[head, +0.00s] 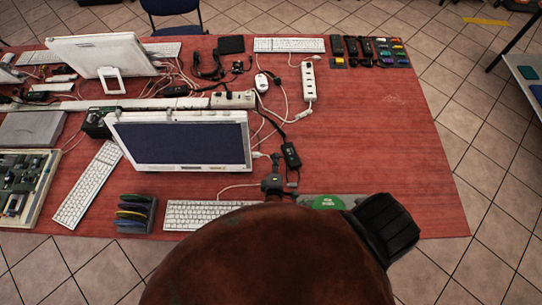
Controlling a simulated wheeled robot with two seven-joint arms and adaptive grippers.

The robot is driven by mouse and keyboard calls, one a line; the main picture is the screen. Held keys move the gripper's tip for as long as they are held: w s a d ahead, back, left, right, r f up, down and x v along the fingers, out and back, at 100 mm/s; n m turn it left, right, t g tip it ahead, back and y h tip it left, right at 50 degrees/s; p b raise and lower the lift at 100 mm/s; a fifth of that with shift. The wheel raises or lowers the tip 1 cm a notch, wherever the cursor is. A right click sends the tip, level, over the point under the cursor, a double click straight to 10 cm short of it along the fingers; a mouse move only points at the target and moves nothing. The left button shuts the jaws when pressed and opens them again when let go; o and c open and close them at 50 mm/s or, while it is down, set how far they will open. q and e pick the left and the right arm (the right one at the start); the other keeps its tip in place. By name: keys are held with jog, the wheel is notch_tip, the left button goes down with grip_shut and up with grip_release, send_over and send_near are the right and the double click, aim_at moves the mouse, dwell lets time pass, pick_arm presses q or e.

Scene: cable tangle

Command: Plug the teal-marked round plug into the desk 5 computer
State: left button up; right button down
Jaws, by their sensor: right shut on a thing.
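A white all-in-one computer (182,141) with a dark screen stands at the front middle of the red table. No desk number is readable, so I cannot tell which one is desk 5. My right gripper (274,168) is just off its lower right edge, behind my own large brown arm link. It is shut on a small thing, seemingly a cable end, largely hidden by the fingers. No teal mark is discernible on it. A black adapter (291,155) with a cable lies just right of the gripper. My left gripper is not in view.
Power strips (308,82) and tangled cables lie behind. A second white computer (98,58) stands back left. The table's right side is clear.

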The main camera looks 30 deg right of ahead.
jog(key=shift+s+a+f+t+b, duration=0.35)
jog(key=shift+s+f+t, duration=0.15)
jog(key=shift+f+t, duration=0.1)
jog(key=shift+s+a, duration=0.15)
jog(key=shift+a, duration=0.15)
jog(key=shift+w+a, duration=0.25)
jog(key=shift+a, duration=0.15)
jog(key=shift+w+a+b, duration=0.3)
jog(key=shift+w+a, duration=0.2)
jog(key=shift+a, duration=0.35)
jog(key=shift+w+a+b, duration=0.25)
jog(key=shift+w+a, duration=0.25)
jog(key=shift+a, duration=0.35)
jog(key=shift+w+a+r, duration=0.1)
jog(key=shift+w+a, duration=0.2)
jog(key=shift+a, duration=0.2)
jog(key=shift+w+a, duration=0.25)
jog(key=shift+a, duration=0.2)
